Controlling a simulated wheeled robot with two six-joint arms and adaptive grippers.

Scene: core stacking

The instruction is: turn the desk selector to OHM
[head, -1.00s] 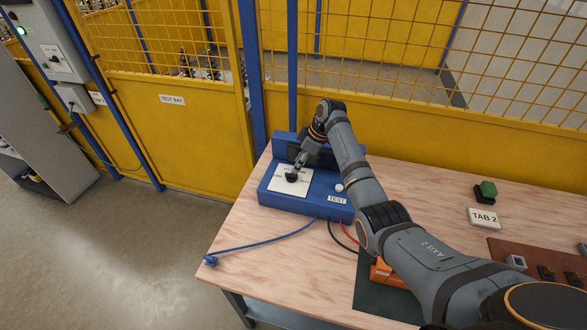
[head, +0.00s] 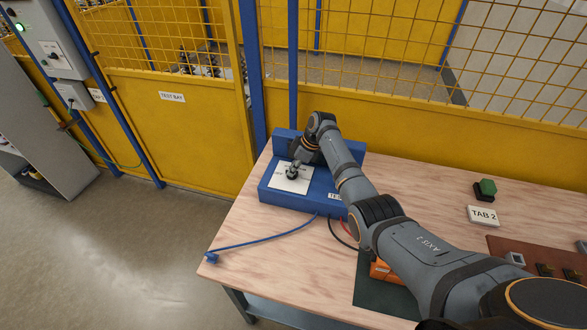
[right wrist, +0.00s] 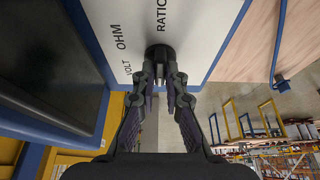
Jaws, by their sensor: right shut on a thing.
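The desk selector is a dark round knob (right wrist: 158,52) on a white plate (right wrist: 210,20) lettered VOLT, OHM and RATIO in the right wrist view. The plate (head: 286,186) lies on top of a blue test box (head: 285,200) on the desk in the head view. My right gripper (right wrist: 161,80) is shut on the knob, one finger on each side of it. In the head view the right gripper (head: 293,172) covers most of the knob. I cannot tell which label the knob points at. My left gripper is not in view.
The wooden desk (head: 270,265) carries a blue lead (head: 260,245), an orange device (head: 380,271) on a dark mat, a green button (head: 487,187) and a TAB 2 sign (head: 483,215). A yellow mesh fence (head: 430,120) stands behind the desk. My arm crosses over the box's right side.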

